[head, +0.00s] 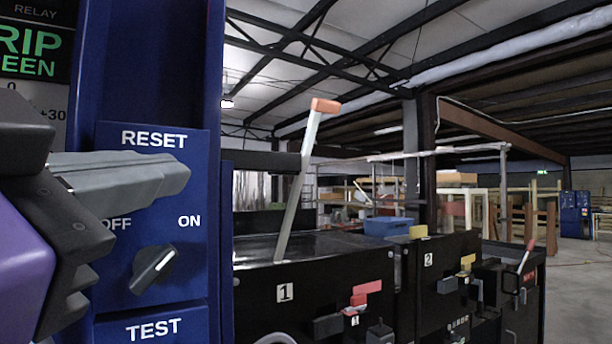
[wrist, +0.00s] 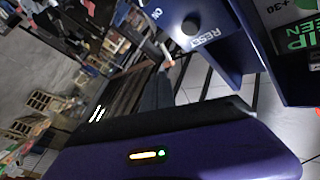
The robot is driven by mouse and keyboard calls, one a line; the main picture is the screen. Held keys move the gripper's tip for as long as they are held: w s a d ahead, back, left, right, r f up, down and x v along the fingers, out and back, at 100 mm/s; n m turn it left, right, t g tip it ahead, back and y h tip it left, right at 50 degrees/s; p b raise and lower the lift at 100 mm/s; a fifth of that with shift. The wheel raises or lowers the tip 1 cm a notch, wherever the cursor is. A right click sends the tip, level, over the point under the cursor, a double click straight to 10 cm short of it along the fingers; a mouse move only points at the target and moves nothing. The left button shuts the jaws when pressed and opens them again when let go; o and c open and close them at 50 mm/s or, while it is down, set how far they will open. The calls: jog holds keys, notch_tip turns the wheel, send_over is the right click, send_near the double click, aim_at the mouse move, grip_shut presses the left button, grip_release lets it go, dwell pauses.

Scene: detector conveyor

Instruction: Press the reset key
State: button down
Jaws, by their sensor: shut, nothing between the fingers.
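In the head view a blue panel (head: 112,290) carries the labels RESET, OFF, ON and TEST. My gripper (head: 178,178) is shut, with its grey fingers pointing right across the panel just under the RESET label (head: 154,140). The fingers hide the spot below that label. I cannot tell whether they touch the panel. In the wrist view a dark round button, apparently the reset key (wrist: 190,26), sits on the blue face beside the RESET label (wrist: 200,38). My purple gripper housing fills the bottom there; the fingertips do not show.
A rotary knob (head: 153,269) sits below my fingers between OFF and ON. A relay display (head: 32,52) is at the upper left. Black machine units (head: 330,280) with a tall red-topped lever (head: 302,180) stand right of the panel. Open floor (head: 580,280) lies farther right.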

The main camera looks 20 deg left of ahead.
jog(key=shift+s+r, duration=0.25)
jog(key=shift+r, duration=0.1)
jog(key=shift+w, duration=0.1)
jog(key=w+a+p, duration=0.1)
jog(key=w+a, duration=0.4)
jog(key=a, duration=0.1)
jog(key=shift+w+a+p, duration=0.3)
jog(key=shift+p, duration=0.05)
dwell(2.1)
jog(key=shift+w+a, duration=0.25)
jog(key=shift+a, duration=0.05)
jog(key=shift+w+a, duration=0.3)
jog(key=shift+a, duration=0.1)
dwell(0.9)
jog(key=shift+d, duration=0.1)
jog(key=shift+s+d+b, duration=0.3)
jog(key=shift+s+d, duration=0.25)
jog(key=shift+d, duration=0.05)
